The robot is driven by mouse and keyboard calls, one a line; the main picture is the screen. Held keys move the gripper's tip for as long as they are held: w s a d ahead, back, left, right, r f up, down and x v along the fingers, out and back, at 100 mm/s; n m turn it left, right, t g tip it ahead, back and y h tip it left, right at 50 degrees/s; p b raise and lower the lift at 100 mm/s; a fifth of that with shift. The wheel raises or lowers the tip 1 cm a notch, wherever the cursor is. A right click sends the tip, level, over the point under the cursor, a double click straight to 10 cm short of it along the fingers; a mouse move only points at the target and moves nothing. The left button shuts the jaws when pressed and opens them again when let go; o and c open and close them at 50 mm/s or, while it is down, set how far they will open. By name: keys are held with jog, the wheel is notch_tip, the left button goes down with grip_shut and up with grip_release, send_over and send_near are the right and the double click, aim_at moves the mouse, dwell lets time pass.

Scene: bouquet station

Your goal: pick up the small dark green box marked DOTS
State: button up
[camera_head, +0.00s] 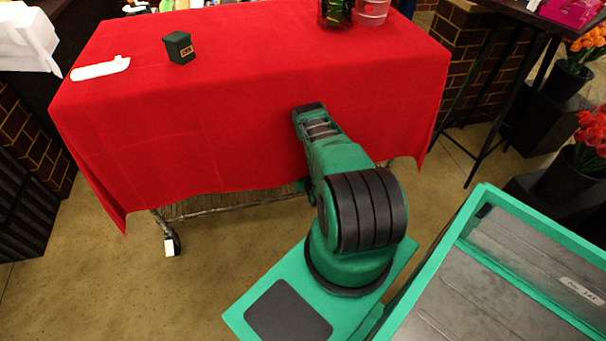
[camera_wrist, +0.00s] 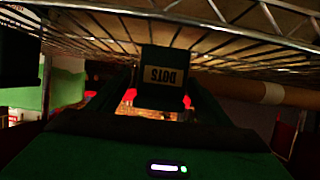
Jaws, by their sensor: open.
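In the wrist view, which appears upside down, a small dark green box (camera_wrist: 163,75) bears a pale label reading DOTS. It seems to stand on a wire rack (camera_wrist: 240,40), with tan floor showing through the wires. My gripper (camera_wrist: 160,98) is open, with one dark finger on each side of the box. I cannot tell whether the fingers touch it. In the head view my gripper is hidden and the DOTS box cannot be seen.
A second dark green box (camera_head: 179,47) with a gold label, too small to read, stands on the red-clothed table (camera_head: 240,110). A white object (camera_head: 100,69) lies left of it. A glass vase (camera_head: 336,12) stands at the back. A tan roll (camera_wrist: 240,91) lies beside the DOTS box.

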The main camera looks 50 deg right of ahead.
jog(key=c, duration=1.2)
